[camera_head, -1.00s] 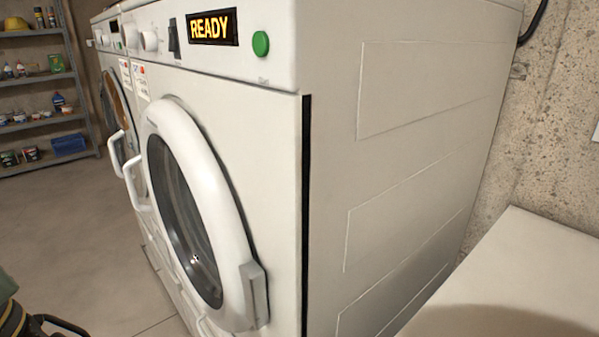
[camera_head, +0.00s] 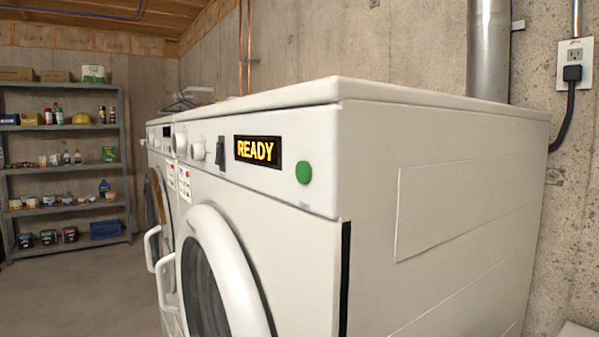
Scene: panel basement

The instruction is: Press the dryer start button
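The dryer (camera_head: 400,150) is a white front-loading machine, seen from its front right corner. Its round green start button (camera_head: 304,172) sits at the right end of the control panel, close to the front corner. Left of the button, a dark display (camera_head: 257,151) reads "READY" in yellow letters. A black switch (camera_head: 220,152) and white knobs are further left. The round door (camera_head: 222,275) below the panel looks shut, its lower part cut off by the frame. My gripper is not in view.
A second machine (camera_head: 158,185) stands beyond the dryer. Metal shelves (camera_head: 62,164) with cans and bottles stand at the back left. Bare floor (camera_head: 80,290) lies left of the machines. A concrete wall with an outlet (camera_head: 574,65) is behind the dryer.

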